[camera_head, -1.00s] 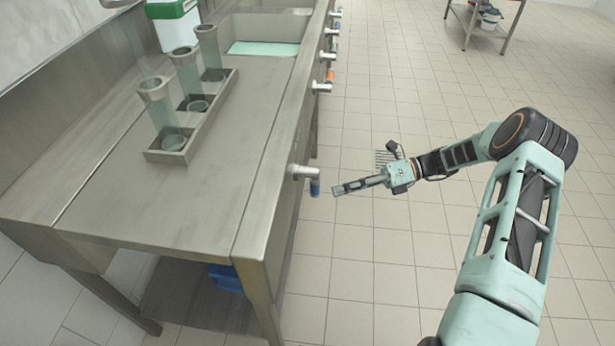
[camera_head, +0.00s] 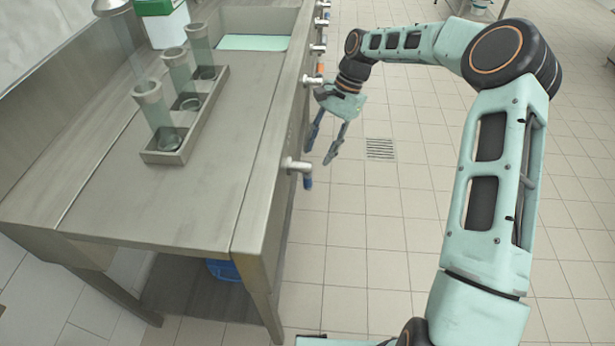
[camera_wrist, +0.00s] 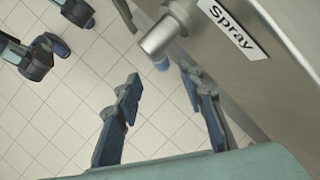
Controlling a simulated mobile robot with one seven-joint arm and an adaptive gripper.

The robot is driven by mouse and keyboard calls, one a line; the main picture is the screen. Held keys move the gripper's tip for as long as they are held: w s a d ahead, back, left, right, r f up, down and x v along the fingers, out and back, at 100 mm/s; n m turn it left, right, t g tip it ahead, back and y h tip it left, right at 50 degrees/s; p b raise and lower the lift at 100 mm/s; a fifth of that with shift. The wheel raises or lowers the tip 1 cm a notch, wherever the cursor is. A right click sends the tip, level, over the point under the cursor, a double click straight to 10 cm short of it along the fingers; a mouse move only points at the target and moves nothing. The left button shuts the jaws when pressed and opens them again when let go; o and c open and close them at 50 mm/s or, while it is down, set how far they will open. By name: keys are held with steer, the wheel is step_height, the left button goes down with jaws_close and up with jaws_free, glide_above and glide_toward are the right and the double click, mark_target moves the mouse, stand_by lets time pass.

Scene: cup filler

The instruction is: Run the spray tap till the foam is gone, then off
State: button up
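The spray tap (camera_wrist: 160,38) is a short metal knob with a blue end below it, beside a plate reading "Spray" (camera_wrist: 230,27). It appears to be the nearest knob (camera_head: 297,165) on the counter's front face in the head view. My gripper (camera_head: 318,157) hangs just beyond and right of that knob, fingers downward. In the wrist view my gripper (camera_wrist: 160,82) is open and empty, with the knob ahead of its fingertips, apart from them. The sink (camera_head: 253,42) at the far end holds a flat pale-green surface. I cannot make out foam.
A metal rack (camera_head: 190,135) with three clear tubes stands on the steel counter (camera_head: 120,205). More knobs (camera_head: 313,80) line the front face beyond my gripper. A green-and-white box (camera_head: 165,25) stands at the back. The tiled floor right of the counter is clear around a drain (camera_head: 380,149).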

mark_target(307, 178)
steer(key=b+x, duration=0.1)
steer(key=x, duration=0.9)
jaws_close()
